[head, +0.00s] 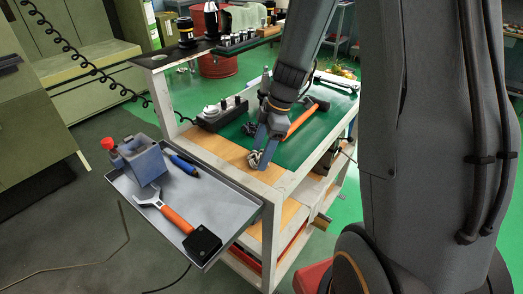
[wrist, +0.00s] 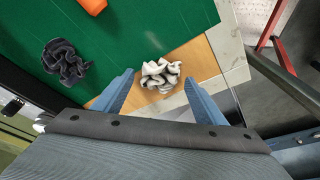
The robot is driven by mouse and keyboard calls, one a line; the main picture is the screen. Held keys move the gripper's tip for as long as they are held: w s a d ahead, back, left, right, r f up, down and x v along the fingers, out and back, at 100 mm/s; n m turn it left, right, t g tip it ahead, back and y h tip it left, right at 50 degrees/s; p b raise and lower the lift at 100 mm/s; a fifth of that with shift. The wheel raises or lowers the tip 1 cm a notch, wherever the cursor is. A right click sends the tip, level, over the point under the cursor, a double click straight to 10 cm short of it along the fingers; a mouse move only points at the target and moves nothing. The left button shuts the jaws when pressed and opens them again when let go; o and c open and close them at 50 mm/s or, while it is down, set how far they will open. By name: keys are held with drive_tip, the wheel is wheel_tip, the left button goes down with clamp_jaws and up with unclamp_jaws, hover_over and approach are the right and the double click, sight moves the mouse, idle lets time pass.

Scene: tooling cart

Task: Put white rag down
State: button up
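The white rag (wrist: 160,74) is a crumpled bundle. In the wrist view it appears over the edge between the green mat (wrist: 150,25) and the wooden strip (wrist: 199,58). My gripper (wrist: 159,78) is open, with one blue finger on each side of the rag and a visible gap on both sides. Whether the rag touches the surface is hard to tell.
A dark crumpled rag (wrist: 66,62) lies on the mat nearby. An orange-handled hammer (head: 301,120) lies behind my gripper. A box with knobs (head: 222,114) stands on the cart's left. Bare wood (head: 212,146) lies left of the rag.

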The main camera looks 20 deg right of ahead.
drive_tip(key=shift+r, duration=0.1)
drive_tip(key=b+v, duration=0.1)
drive_tip(key=v, duration=0.6)
drive_tip(key=shift+d+r+b, duration=0.15)
drive_tip(key=shift+r+b, duration=0.1)
drive_tip(key=shift+b, duration=0.05)
drive_tip(key=s+m, duration=0.2)
drive_tip(key=s+a+f+m+h, duration=0.1)
drive_tip(key=s+m, duration=0.1)
drive_tip(key=s+f+m, duration=0.1)
drive_tip(key=s+m, duration=0.1)
drive_tip(key=m, duration=0.1)
drive_tip(key=shift+s+a+h, duration=0.2)
drive_tip(key=shift+a+h, duration=0.2)
drive_tip(key=s+m, duration=0.2)
drive_tip(key=s+f+m+h, duration=0.1)
drive_tip(key=s+m, duration=0.1)
drive_tip(key=m, duration=0.1)
drive_tip(key=s+a+m, duration=0.1)
drive_tip(key=s+m, duration=0.1)
drive_tip(key=shift+a+f, duration=0.1)
drive_tip(key=shift+f, duration=0.15)
drive_tip(key=shift+s+f+m+h, duration=0.15)
drive_tip(key=shift+s+m+h, duration=0.15)
drive_tip(key=shift+s+m, duration=0.5)
drive_tip(key=shift+w, duration=0.25)
